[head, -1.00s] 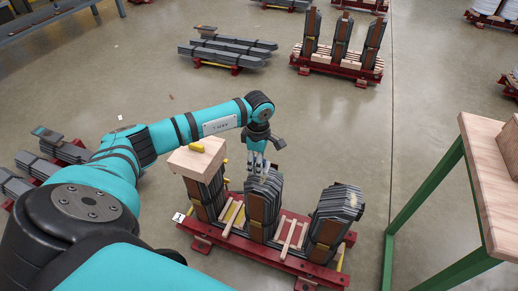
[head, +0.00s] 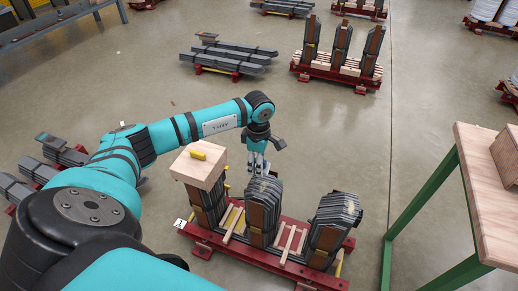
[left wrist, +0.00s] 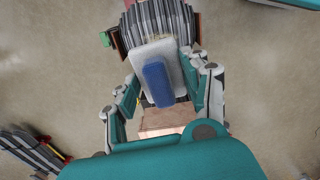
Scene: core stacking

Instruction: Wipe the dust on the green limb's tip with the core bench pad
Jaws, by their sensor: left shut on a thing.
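My left gripper (left wrist: 162,88) is shut on the core bench pad, a white pad with a blue grip (left wrist: 157,84). In the head view the gripper (head: 257,165) is just behind the top of the middle limb (head: 262,212), and the pad is hard to make out. In the left wrist view the pad overlaps the dark layered limb (left wrist: 158,24), which has a green tag (left wrist: 105,39) at its left side. Contact between pad and limb cannot be told. Pale dusty flecks show on the tips of the middle and right (head: 337,220) limbs. My right gripper is not in view.
The limbs stand on a red frame (head: 262,256). A wooden block (head: 197,170) with a yellow piece on it caps the left limb. A green-legged wooden table (head: 475,185) stands at the right. Other cores and stacks stand behind, with open floor between.

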